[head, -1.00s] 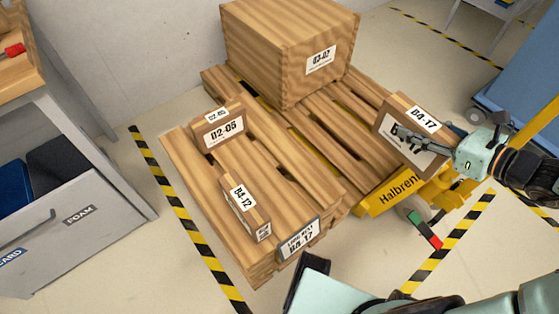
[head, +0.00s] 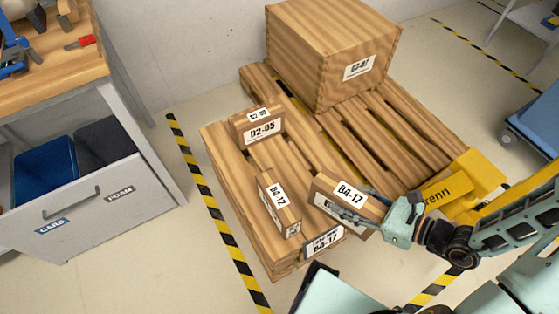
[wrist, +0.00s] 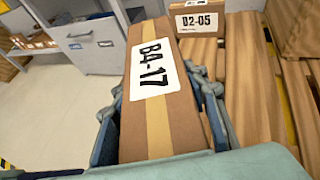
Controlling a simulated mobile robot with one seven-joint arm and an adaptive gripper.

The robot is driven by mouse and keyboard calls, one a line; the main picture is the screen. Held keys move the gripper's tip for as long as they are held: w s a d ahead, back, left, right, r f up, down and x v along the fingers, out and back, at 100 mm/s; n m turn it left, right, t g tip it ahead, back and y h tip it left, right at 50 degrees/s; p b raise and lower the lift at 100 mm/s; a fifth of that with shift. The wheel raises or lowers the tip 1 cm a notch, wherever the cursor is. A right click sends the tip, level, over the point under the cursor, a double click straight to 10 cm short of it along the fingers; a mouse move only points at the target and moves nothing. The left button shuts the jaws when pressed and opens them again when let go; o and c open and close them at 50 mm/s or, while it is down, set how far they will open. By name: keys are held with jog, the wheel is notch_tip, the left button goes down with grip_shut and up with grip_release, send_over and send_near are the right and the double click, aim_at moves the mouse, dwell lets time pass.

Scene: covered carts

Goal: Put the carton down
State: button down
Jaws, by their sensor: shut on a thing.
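My gripper (head: 372,217) is shut on a brown carton (head: 328,187) labelled B4-17. In the head view it holds the carton over the front right part of the near wooden pallet (head: 222,165). In the wrist view the same carton (wrist: 188,125) fills the middle, between the two fingers. I cannot tell whether its underside touches the boards. A smaller carton (head: 267,211) with a similar B4-17 label stands just to its left. A carton labelled D2-05 (head: 246,125) stands farther back, and also shows in the wrist view (wrist: 212,33).
A large wooden crate (head: 320,80) stands at the back, near a yellow pallet truck (head: 470,178). A grey drawer cabinet (head: 110,220) is at the left. Boards between the small cartons are clear.

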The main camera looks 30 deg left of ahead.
jog(key=shift+s+a+f, duration=0.15)
jog(key=shift+a, duration=0.15)
jog(key=shift+w+a+f+b, duration=0.75)
jog(key=shift+w+a+f, duration=0.35)
jog(key=shift+a+f, duration=1)
jog(key=shift+w+a+f+b, duration=0.8)
jog(key=shift+w+a+f, duration=0.35)
jog(key=shift+a+f, duration=0.85)
jog(key=shift+w+a+f+b, duration=0.75)
jog(key=shift+w+a+f, duration=0.35)
jog(key=shift+a+f, duration=1)
jog(key=shift+d+f, duration=0.25)
jog(key=shift+f, duration=0.1)
jog(key=c, duration=1.1)
grip_release()
jog(key=shift+c, duration=0.2)
